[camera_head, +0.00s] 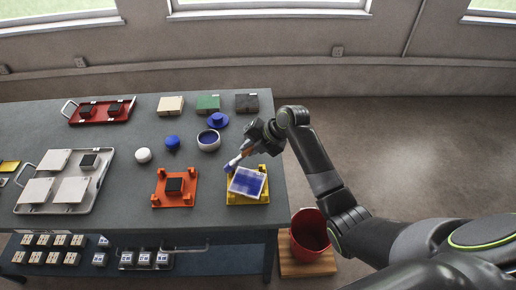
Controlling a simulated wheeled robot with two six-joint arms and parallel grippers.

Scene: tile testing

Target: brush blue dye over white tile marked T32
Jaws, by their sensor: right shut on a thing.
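A white tile (247,181) lies on the yellow holder (234,200) at the right end of the table. Much of its top is covered in blue dye, with paler parts showing. No T32 mark is readable. My right gripper (246,148) is shut on a brush (234,163), whose blue tip is at the tile's upper left edge. I cannot tell if the tip touches the tile. A white bowl of blue dye (208,140) stands behind and to the left. My left gripper is not in view.
An orange holder (160,200) with a black block stands left of the yellow one. A grey tray (96,203) with white tiles and a red tray (75,119) lie further left. A red bucket (297,251) stands off the table's right end.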

